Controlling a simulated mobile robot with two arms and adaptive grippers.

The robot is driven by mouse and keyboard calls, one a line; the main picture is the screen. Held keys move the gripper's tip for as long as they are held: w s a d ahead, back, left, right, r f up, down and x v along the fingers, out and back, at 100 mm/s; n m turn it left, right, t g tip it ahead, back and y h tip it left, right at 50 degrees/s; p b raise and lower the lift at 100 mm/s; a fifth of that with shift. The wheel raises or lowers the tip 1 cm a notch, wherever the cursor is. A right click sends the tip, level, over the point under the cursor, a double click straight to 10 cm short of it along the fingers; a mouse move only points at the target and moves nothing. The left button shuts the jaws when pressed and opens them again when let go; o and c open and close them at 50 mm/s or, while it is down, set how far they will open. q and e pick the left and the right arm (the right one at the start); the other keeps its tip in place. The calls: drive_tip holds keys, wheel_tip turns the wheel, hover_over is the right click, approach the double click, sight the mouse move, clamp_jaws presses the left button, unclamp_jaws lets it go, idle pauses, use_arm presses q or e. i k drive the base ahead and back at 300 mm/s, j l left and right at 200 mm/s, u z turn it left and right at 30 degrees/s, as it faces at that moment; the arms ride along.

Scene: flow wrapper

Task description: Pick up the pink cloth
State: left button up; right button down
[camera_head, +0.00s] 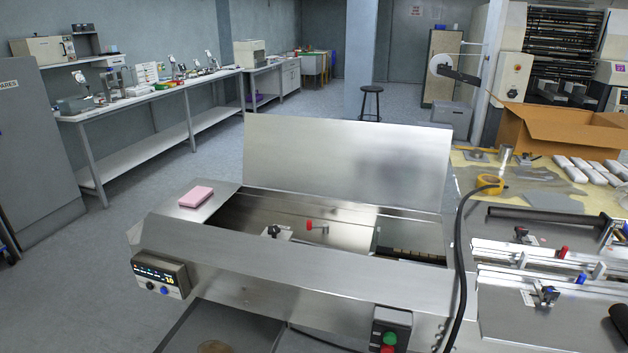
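The pink cloth (196,196) looks like a small folded rectangular pad. It lies flat on the left end of the steel top of the flow wrapper (330,268), close to the open bay. Nothing covers it or touches it from above. Neither of my grippers shows in the head view, so I cannot see whether they are open or shut.
The wrapper's raised steel lid (345,165) stands behind its open bay. A control panel (160,275) juts out below the cloth. A black cable (459,250) hangs at the right. A worktable with yellow tape (490,184) and a cardboard box (560,132) stands right.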

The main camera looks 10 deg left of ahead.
sight(198, 195)
drive_tip(key=u, duration=1.2)
